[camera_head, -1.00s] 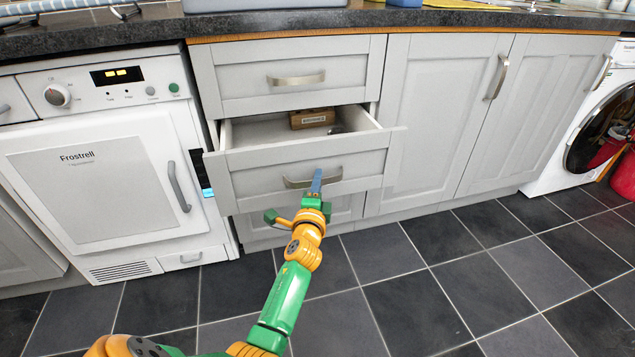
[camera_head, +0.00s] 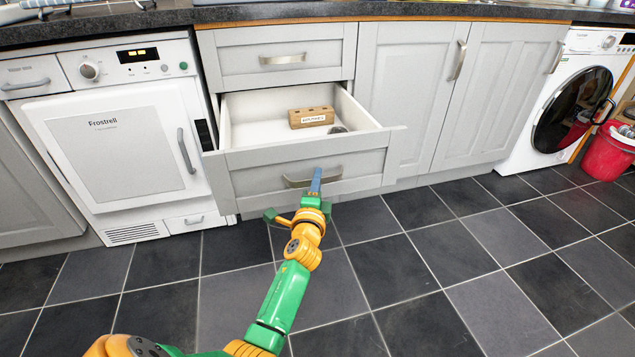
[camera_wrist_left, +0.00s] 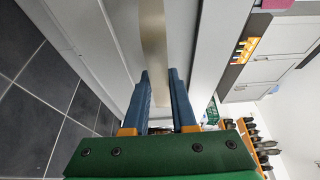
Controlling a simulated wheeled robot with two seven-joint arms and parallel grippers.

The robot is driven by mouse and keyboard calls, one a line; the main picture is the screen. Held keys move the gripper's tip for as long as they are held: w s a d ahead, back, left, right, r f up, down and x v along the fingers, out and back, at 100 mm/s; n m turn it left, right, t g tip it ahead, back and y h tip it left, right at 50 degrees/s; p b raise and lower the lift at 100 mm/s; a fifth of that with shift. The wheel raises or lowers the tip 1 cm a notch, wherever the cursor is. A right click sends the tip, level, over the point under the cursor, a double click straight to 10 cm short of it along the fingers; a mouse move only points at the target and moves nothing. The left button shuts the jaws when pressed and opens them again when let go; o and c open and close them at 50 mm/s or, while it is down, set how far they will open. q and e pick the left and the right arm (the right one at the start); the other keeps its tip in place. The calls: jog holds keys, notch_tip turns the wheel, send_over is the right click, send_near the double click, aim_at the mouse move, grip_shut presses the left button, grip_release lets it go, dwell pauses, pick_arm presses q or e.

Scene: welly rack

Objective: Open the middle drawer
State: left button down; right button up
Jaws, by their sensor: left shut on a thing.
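The middle drawer (camera_head: 250,172) is pulled well out below a shut top drawer (camera_head: 285,62). Inside it lie a wooden block with a label (camera_head: 311,117) and a small dark round item (camera_head: 338,129). My left gripper (camera_head: 316,180) is at the drawer's metal bar handle (camera_head: 297,181). In the left wrist view, the blue fingers (camera_wrist_left: 160,90) are shut on the handle (camera_wrist_left: 152,40), one on each side of it. My right gripper is not in view.
A white Frostrell appliance (camera_head: 110,150) stands left of the drawers, and shut cupboard doors (camera_head: 410,90) are on the right. A washing machine (camera_head: 570,105) and red bucket (camera_head: 606,155) are at far right. The dark tiled floor (camera_head: 420,270) in front is clear.

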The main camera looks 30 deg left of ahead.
pick_arm(q)
jog(key=c, duration=0.7)
grip_release()
jog(key=shift+w, duration=0.1)
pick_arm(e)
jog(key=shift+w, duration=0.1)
pick_arm(q)
jog(key=p+v, duration=0.1)
jog(key=v, duration=0.6)
jog(key=shift+p, duration=0.3)
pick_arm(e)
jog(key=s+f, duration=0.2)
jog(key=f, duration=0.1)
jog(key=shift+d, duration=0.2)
